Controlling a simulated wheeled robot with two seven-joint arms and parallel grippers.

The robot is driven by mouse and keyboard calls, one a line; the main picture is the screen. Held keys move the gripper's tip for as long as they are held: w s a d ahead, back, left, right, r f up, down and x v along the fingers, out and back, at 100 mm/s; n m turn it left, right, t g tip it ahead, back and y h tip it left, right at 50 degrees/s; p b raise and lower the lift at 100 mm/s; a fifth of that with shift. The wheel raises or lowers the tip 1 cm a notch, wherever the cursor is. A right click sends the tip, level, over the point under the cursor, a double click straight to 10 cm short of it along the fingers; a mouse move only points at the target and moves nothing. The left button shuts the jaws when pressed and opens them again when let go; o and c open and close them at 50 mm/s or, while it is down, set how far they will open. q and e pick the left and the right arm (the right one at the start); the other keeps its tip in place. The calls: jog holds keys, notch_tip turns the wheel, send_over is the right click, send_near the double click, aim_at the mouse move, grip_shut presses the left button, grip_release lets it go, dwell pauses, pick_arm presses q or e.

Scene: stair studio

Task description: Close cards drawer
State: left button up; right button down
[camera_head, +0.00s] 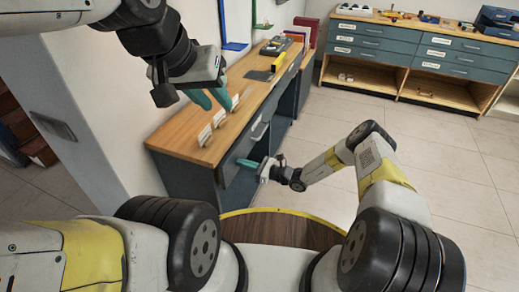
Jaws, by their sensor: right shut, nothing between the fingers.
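The wooden-topped workbench (187,140) along the left wall has dark grey-blue drawer fronts under its top. One drawer front (229,172) is at the near end; another with a pale handle (259,132) is farther along. No cards label is readable on them, and I cannot tell how far either is pulled out. My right gripper (246,163) is shut and empty, its teal fingertips at or very near the near drawer front; contact is unclear. My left gripper (211,99) is open and empty, its teal fingers spread above the bench top.
White card-like holders (205,135) stand on the bench top, with dark and yellow items farther back. A second drawer bench (414,50) with open shelves stands at the back right. A round wooden surface with a yellow rim (283,211) is close in front. The tiled floor at right is clear.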

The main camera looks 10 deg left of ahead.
jog(key=x, duration=0.2)
jog(key=shift+w+a+r, duration=0.1)
jog(key=shift+w+a, duration=0.05)
jog(key=shift+a, duration=0.25)
